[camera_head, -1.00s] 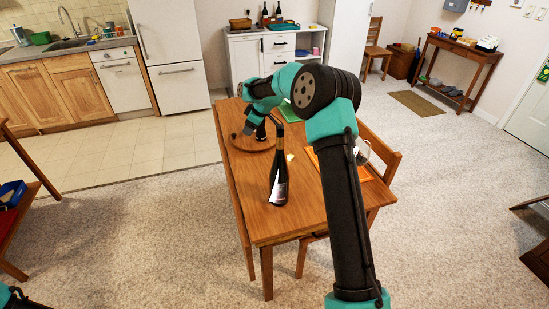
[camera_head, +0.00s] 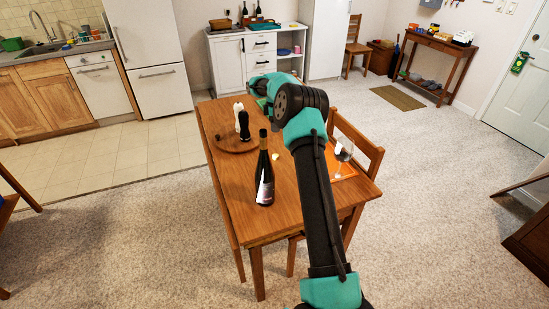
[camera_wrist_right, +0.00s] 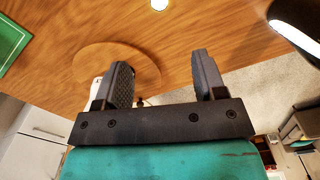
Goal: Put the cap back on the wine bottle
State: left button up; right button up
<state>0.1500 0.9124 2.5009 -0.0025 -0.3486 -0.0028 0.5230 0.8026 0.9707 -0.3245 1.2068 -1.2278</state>
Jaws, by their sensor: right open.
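The dark wine bottle (camera_head: 264,178) stands upright on the wooden table, with a pale label on its lower half. Part of it shows at the upper right of the right wrist view (camera_wrist_right: 296,22). A small pale piece (camera_head: 276,156), perhaps the cap, lies on the table just behind the bottle; a pale round spot shows at the top of the right wrist view (camera_wrist_right: 159,4). My right gripper (camera_wrist_right: 160,68) is open with nothing between its fingers, above the far part of the table. In the head view its fingers are mostly hidden. My left gripper is out of view.
A round wooden board (camera_head: 228,145) holds a white shaker (camera_head: 238,113) and a black shaker (camera_head: 244,127). A chair (camera_head: 360,145) is at the table's right side.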

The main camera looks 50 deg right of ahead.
send_over(276, 155)
jog(key=f, duration=1.2)
jog(key=shift+w+a+f, duration=0.1)
jog(key=shift+a, duration=0.15)
jog(key=shift+d+f, duration=0.15)
jog(key=shift+f, duration=2.45)
jog(key=c, duration=1)
jog(key=shift+r, duration=0.15)
notch_tip(276, 155, up, 10)
